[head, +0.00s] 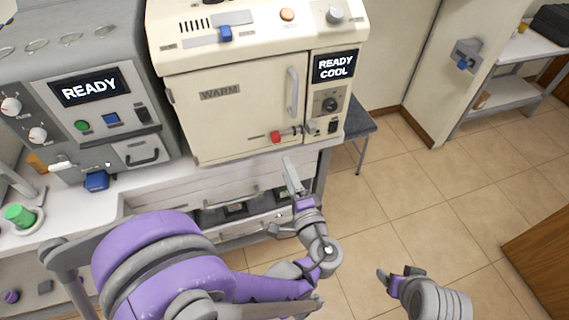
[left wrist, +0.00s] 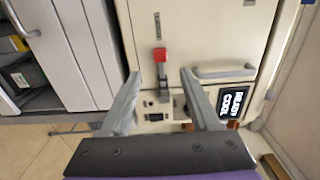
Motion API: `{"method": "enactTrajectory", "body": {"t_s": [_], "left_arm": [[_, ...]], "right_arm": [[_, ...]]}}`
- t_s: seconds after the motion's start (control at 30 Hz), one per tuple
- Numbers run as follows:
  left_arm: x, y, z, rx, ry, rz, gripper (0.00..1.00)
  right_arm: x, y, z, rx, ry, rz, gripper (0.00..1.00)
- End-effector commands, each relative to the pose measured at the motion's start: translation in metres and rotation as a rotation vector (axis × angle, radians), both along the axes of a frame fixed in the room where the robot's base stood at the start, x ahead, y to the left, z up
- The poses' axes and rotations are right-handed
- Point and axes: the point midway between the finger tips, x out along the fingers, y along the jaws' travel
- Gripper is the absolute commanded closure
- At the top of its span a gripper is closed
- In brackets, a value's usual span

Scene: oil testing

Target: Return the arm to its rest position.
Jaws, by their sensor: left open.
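My left gripper (head: 283,196) is in front of the lower right of the cream oven, below its door. In the left wrist view my left gripper (left wrist: 160,80) shows two grey fingers spread apart with nothing held. A red-ended latch (left wrist: 160,58) shows between and beyond the fingers. In the head view the red latch end (head: 276,137) sits at the oven door's lower edge, apart from the gripper. My right gripper (head: 397,278) is over the floor at lower right. Its finger gap is not clear.
The cream oven (head: 235,103) reads "READY COOL" and its door is shut. A grey machine (head: 85,95) reading "READY" stands left on the white counter (head: 150,187). A small stool (head: 358,125) is right of the oven. Tiled floor (head: 430,190) is open at right.

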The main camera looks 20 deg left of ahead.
Motion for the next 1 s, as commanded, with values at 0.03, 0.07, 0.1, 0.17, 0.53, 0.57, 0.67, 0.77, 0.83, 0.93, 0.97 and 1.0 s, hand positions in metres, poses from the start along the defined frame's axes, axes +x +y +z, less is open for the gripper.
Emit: {"method": "enactTrajectory", "body": {"t_s": [0.03,0.07,0.1,0.17,0.53,0.57,0.67,0.77,0.83,0.93,0.97,1.0], "left_arm": [[-0.001,-0.001,0.0,0.0,0.0,0.0,0.38],[-0.001,-0.001,0.0,0.0,0.0,0.0,0.38],[-0.001,-0.001,0.0,0.0,0.0,0.0,0.38],[-0.001,-0.001,0.0,0.0,0.0,0.001,0.38],[-0.001,0.0,0.0,-0.003,0.002,0.002,0.38],[-0.001,0.002,0.0,-0.007,0.006,0.004,0.38],[-0.003,0.016,-0.006,-0.058,0.049,0.03,0.38],[-0.011,0.044,-0.02,-0.181,0.136,0.084,0.38],[-0.023,0.065,-0.033,-0.305,0.21,0.134,0.38],[-0.048,0.087,-0.051,-0.511,0.306,0.202,0.38],[-0.056,0.091,-0.056,-0.576,0.328,0.221,0.38],[-0.068,0.095,-0.062,-0.663,0.356,0.247,0.38]], "right_arm": [[0.0,0.0,0.0,0.0,0.0,0.0,0.27],[0.0,0.0,0.0,0.0,0.0,0.0,0.27],[0.0,0.0,0.0,0.0,0.0,0.0,0.27],[0.0,0.0,0.0,0.0,0.0,0.0,0.27],[0.0,0.0,0.0,0.0,0.0,0.0,0.27],[0.0,0.0,0.0,0.0,0.0,0.0,0.27],[0.0,0.0,0.0,0.0,0.0,0.0,0.27],[0.0,0.0,0.0,0.0,0.0,0.0,0.27],[0.0,0.0,0.0,0.0,0.0,0.0,0.27],[0.0,0.0,0.0,0.0,0.0,0.0,0.27],[0.0,0.0,0.0,0.0,0.0,0.0,0.27],[0.0,0.0,0.0,0.0,0.0,0.0,0.27]]}}
